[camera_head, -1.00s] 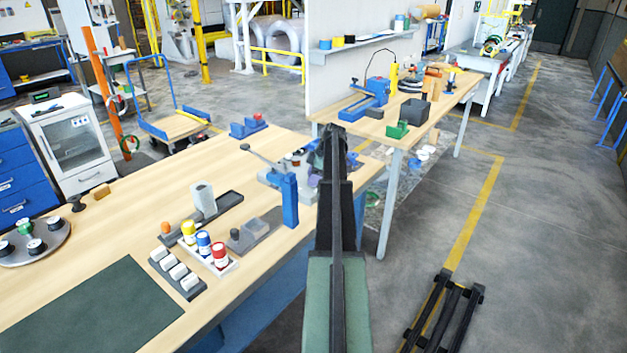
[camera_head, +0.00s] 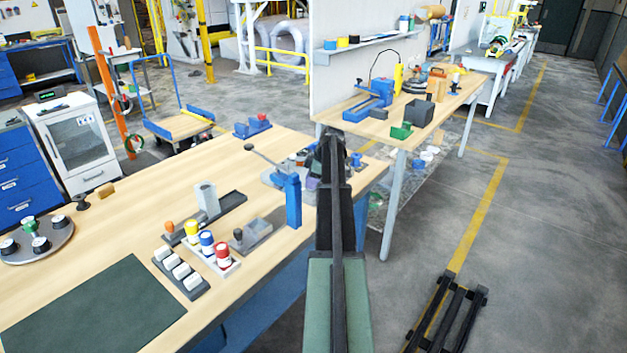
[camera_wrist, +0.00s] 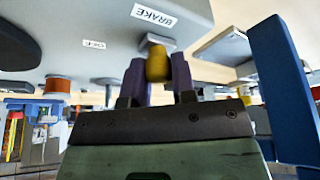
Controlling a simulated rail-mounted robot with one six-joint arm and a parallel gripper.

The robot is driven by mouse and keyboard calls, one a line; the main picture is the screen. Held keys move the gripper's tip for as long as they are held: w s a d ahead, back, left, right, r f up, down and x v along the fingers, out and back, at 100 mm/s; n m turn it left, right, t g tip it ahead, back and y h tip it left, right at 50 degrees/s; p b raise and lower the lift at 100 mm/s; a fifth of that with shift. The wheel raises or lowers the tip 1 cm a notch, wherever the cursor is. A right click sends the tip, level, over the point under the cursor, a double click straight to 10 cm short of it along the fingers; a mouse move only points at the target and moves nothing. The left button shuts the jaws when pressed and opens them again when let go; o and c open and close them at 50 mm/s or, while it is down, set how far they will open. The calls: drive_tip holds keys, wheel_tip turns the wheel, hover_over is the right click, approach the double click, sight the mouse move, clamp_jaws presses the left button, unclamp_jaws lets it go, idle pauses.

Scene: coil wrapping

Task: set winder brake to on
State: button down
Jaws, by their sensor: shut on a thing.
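In the wrist view a grey housing (camera_wrist: 95,22) carries a white BRAKE label (camera_wrist: 154,15) and a smaller label (camera_wrist: 94,44) that seems to read OFF. My gripper (camera_wrist: 157,75) has its two purple fingers on either side of a yellow knob (camera_wrist: 157,63), close to the BRAKE label, and is shut on it. My arm largely hides the gripper and knob there. Which setting the brake is at cannot be told.
The blue post (camera_wrist: 282,85) rises close to the right of my gripper in the wrist view. On the wooden bench (camera_head: 120,225) stand a rack of colored bottles (camera_head: 208,245) and a grey cylinder (camera_head: 206,198). A second table (camera_head: 450,100) lies behind. The floor at right is mostly clear.

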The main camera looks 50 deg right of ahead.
drive_tip(key=c, duration=0.9)
unclamp_jaws()
drive_tip(key=shift+a, duration=0.3)
drive_tip(key=shift+c, duration=0.2)
drive_tip(key=shift+d, duration=0.1)
drive_tip(key=p+v, duration=1)
drive_tip(key=shift+r, duration=0.35)
drive_tip(key=shift+s, duration=0.1)
